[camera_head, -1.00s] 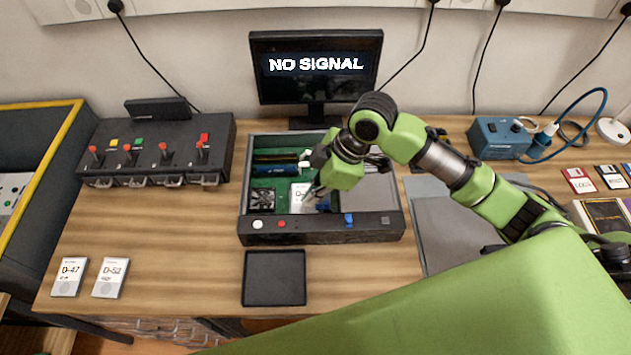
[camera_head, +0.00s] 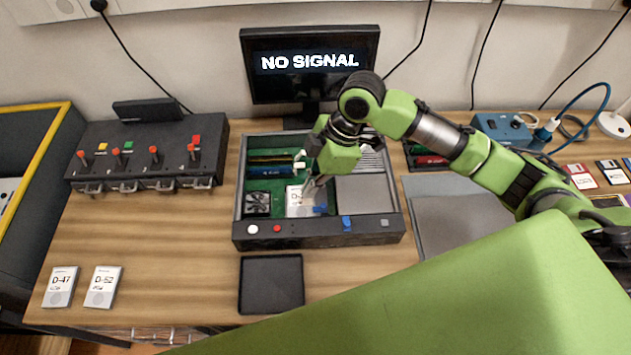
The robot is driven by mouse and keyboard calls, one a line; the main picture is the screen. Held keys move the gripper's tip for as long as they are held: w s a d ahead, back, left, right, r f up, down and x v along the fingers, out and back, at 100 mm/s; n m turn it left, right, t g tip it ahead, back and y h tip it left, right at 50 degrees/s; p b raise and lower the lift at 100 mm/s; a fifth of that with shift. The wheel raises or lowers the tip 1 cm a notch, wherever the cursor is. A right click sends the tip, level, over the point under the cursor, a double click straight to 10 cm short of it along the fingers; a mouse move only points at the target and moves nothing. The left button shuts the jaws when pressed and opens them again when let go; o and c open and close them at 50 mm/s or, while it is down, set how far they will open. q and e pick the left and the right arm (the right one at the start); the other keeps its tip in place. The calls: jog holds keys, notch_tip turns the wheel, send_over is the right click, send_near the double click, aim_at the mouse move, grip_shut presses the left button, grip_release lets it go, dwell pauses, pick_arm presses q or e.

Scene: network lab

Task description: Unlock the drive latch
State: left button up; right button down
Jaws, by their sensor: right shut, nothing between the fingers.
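The open computer case (camera_head: 318,236) stands on the bench in front of the monitor. A white drive (camera_head: 294,205) with a "D-" label, partly hidden, lies inside it at the front middle. A small blue part (camera_head: 320,210), which looks like the drive latch, sits at the drive's right edge. A larger blue tab (camera_head: 347,222) is on the case's front edge. My right gripper (camera_head: 308,190) is shut and empty, pointing down over the drive's right part, close to the small blue part; I cannot tell whether it touches. My left gripper is not in view.
A black tray (camera_head: 271,283) lies in front of the case. Two drives, D-47 (camera_head: 60,287) and D-52 (camera_head: 102,287), lie at the left. A dark switch box (camera_head: 148,155) stands behind them. The monitor (camera_head: 310,62) reads "NO SIGNAL". Bench between the drives and tray is clear.

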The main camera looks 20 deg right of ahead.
jog(key=p, duration=0.1)
send_over(311, 212)
jog(key=a, duration=0.2)
notch_tip(311, 212, down, 5)
jog(key=shift+f, duration=0.15)
jog(key=d, duration=0.1)
jog(key=d+f+p, duration=0.1)
jog(key=shift+s+d+f, duration=0.1)
jog(key=shift+d, duration=0.25)
jog(key=shift+s+d+f+p, duration=0.15)
jog(key=shift+d+p, duration=0.2)
jog(key=shift+d, duration=0.2)
jog(key=shift+a, duration=0.1)
